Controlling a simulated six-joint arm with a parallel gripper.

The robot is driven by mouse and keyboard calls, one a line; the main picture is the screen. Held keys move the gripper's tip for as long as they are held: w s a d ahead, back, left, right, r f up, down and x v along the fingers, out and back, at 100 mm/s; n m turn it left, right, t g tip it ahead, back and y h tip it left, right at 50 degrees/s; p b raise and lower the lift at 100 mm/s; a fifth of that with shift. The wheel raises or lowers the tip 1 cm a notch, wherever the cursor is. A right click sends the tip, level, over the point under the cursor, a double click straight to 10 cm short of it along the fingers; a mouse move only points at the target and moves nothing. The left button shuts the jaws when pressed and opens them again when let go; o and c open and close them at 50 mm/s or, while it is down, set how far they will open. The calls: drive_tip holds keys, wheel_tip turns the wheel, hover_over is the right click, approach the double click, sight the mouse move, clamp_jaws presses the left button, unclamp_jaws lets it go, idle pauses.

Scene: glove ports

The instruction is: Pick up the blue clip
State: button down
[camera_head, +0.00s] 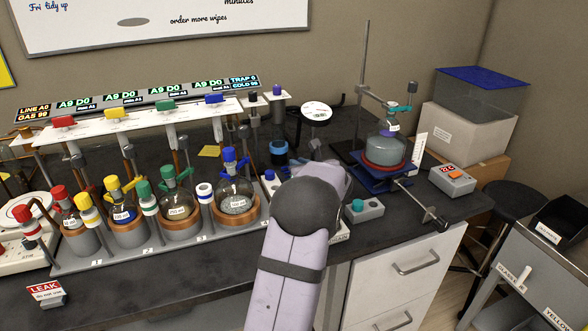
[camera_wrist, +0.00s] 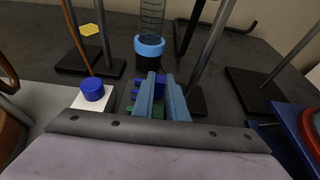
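My gripper (camera_wrist: 160,76) reaches down to the bench in the wrist view, its two grey-blue fingers a narrow gap apart. A small dark blue piece, seemingly the blue clip (camera_wrist: 159,88), shows in that gap. I cannot tell whether the fingers touch it. Green and blue pieces (camera_wrist: 131,107) show beside and below the left finger, largely hidden by it. In the head view my own arm hides the fingertips and the clip.
A blue-collared glass cylinder (camera_wrist: 149,48) stands just beyond the fingers. A blue-capped item (camera_wrist: 92,90) is to the left. Dark stand bases (camera_wrist: 254,88) and rods flank the space. Several stoppered flasks (camera_head: 178,205) line the bench at left; a flask on a blue stand (camera_head: 386,150) is right.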

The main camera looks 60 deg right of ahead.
drive_tip(key=shift+r, duration=0.1)
idle(0.3)
drive_tip(key=shift+s+a+r, duration=0.1)
drive_tip(key=shift+s+r, duration=0.1)
drive_tip(key=shift+r, duration=0.2)
wheel_tip(320, 180, up, 6)
drive_tip(key=p, duration=0.1)
drive_tip(key=s+a+b, duration=0.1)
drive_tip(key=s+a, duration=0.4)
drive_tip(key=s, duration=0.3)
drive_tip(key=s+a+b, duration=0.2)
drive_tip(key=s+a, duration=0.4)
drive_tip(key=s, duration=0.2)
drive_tip(key=shift+s, duration=0.15)
wheel_tip(320, 180, up, 17)
drive_tip(key=p, duration=1.6)
drive_tip(key=shift+r+p, duration=0.15)
drive_tip(key=shift+p, duration=0.25)
